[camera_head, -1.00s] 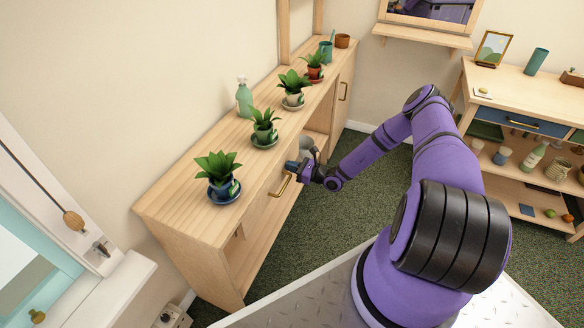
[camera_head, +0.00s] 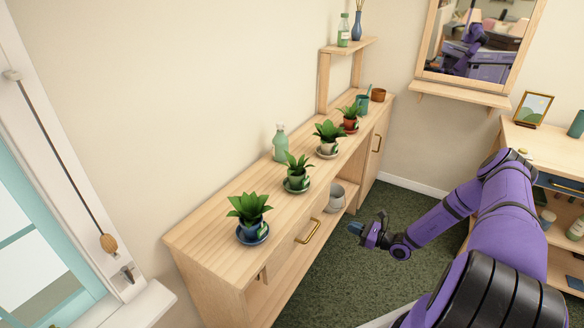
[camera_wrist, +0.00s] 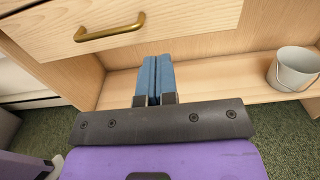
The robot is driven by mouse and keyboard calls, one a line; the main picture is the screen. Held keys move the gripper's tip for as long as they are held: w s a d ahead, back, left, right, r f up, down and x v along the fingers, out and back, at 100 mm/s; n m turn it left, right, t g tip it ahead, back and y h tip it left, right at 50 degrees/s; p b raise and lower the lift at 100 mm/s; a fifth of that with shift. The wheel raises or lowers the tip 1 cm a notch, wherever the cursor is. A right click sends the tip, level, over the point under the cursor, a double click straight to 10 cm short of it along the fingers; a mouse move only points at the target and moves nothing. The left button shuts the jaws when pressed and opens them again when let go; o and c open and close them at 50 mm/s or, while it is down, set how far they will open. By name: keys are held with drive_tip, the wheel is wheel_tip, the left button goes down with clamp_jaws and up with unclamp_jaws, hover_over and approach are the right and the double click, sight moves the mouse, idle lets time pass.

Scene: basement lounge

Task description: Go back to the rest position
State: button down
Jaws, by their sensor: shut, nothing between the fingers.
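My gripper (camera_head: 355,228) is at the end of my purple arm, in front of the long wooden sideboard (camera_head: 215,230) and apart from it. In the wrist view its blue fingers (camera_wrist: 155,80) are together with nothing between them. They point toward the sideboard's open lower shelf (camera_wrist: 215,83), below a drawer (camera_wrist: 150,22) with a brass handle (camera_wrist: 110,28). The drawer appears shut.
Several potted plants, the nearest in a blue pot (camera_head: 252,228), and a green bottle (camera_head: 280,142) stand on the sideboard. A grey bucket (camera_wrist: 295,68) sits on its lower shelf. A mirror (camera_head: 480,45) hangs behind. Green carpet (camera_head: 330,275) lies clear in front.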

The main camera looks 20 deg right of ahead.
drive_tip(key=s+a+r+n+g+h, duration=0.1)
drive_tip(key=a+r+n+g, duration=0.4)
drive_tip(key=r, duration=0.8)
drive_tip(key=s+a+r+n+g+h, duration=0.1)
drive_tip(key=s+a+r+n+g, duration=0.2)
drive_tip(key=r+n, duration=0.75)
drive_tip(key=a+r+n+g+h, duration=0.1)
drive_tip(key=a+r+n+g, duration=0.4)
drive_tip(key=r, duration=1.1)
drive_tip(key=s+a+r+n+h, duration=0.4)
drive_tip(key=s+r+h, duration=0.1)
drive_tip(key=s+r, duration=0.7)
drive_tip(key=s+r+n+t+h, duration=0.3)
drive_tip(key=s+r, duration=0.5)
drive_tip(key=s, duration=0.6)
drive_tip(key=shift+s+a+r+n+t, duration=0.25)
drive_tip(key=shift+a+n+t, duration=0.15)
drive_tip(key=shift+t, duration=0.2)
